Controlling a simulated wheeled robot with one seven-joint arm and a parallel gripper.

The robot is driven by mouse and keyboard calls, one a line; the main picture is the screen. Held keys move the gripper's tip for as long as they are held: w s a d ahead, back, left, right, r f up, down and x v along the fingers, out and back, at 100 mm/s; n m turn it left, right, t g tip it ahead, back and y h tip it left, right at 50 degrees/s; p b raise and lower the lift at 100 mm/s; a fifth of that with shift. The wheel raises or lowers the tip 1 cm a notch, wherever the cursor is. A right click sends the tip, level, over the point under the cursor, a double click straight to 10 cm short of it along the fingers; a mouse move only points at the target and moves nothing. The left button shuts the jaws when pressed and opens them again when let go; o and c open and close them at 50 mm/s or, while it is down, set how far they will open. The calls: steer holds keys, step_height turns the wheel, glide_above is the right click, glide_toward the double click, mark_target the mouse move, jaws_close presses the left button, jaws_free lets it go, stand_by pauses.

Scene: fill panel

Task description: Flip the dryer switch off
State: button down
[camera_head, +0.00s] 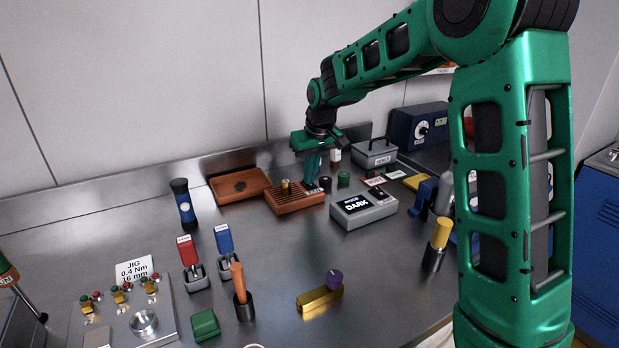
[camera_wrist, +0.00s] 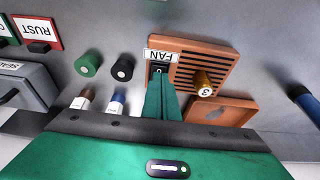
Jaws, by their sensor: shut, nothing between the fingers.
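An orange-brown slatted box (camera_head: 296,202) stands on the bench in the head view, and it also shows in the wrist view (camera_wrist: 208,52). In the wrist view its label reads FAN, upside down. A small dark switch (camera_wrist: 158,68) sits beside that label, with a light mark on it; its lower part is hidden by my fingers. A brass knob marked 3 (camera_wrist: 203,84) stands on the slats. My gripper (camera_head: 311,182) is shut and empty, pointing down at the switch end of the box. In the wrist view its green fingertips (camera_wrist: 161,80) overlap the switch; I cannot tell whether they touch.
An orange-brown tray (camera_head: 232,187) lies behind the box. A grey box with a DARK display (camera_head: 361,208) stands to its right. Green (camera_wrist: 89,63) and black (camera_wrist: 122,67) round knobs or caps sit near the switch end.

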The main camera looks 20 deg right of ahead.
steer(key=shift+w+a+r, duration=0.1)
steer(key=shift+w+r, duration=0.05)
steer(key=shift+w, duration=0.2)
steer(key=shift+r, duration=0.55)
steer(key=s+v, duration=0.1)
steer(key=v, duration=1.1)
steer(key=shift+s+d, duration=0.25)
steer(key=shift+s, duration=0.2)
